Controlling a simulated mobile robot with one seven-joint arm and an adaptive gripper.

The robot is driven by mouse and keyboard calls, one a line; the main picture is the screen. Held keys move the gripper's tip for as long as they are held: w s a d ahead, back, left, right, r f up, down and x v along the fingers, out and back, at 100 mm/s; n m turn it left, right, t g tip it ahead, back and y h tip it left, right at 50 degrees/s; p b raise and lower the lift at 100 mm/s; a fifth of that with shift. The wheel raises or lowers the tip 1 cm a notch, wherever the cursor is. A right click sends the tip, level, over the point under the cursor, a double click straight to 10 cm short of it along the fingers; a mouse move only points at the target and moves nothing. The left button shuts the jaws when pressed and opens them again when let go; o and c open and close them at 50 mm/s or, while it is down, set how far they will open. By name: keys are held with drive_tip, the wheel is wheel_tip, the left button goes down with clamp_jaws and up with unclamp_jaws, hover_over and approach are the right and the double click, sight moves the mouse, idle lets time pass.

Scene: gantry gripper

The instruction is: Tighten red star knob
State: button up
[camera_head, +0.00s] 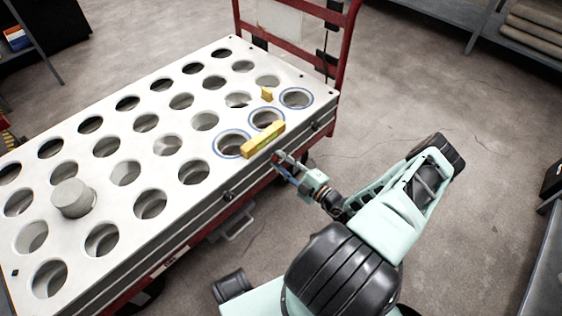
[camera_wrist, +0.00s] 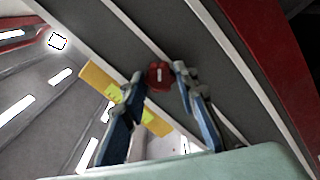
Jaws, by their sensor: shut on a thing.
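The red star knob (camera_wrist: 158,76) is between my fingertips in the wrist view, against the dark side face of the white perforated table. My gripper (camera_wrist: 161,74) has a blue-grey finger on each side of it and is shut on it. In the head view my gripper (camera_head: 281,159) is at the table's near side edge, just below the yellow bar. There the knob is mostly hidden by the fingers, with only a small red patch showing. I cannot tell how far the knob is screwed in.
The perforated table (camera_head: 112,180) sits on a red cart (camera_head: 290,38). A yellow bar with a green patch (camera_head: 263,139) lies at its near edge. Floor to the right is clear.

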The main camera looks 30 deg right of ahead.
drive_tip(key=m, duration=0.5)
drive_tip(key=shift+r+m, duration=0.1)
drive_tip(key=shift+m, duration=0.2)
drive_tip(key=shift+w+m, duration=0.1)
drive_tip(key=shift+m, duration=2.1)
drive_tip(key=o, duration=1.1)
drive_tip(key=shift+o, duration=0.2)
drive_tip(key=v, duration=0.7)
drive_tip(key=shift+s, duration=0.3)
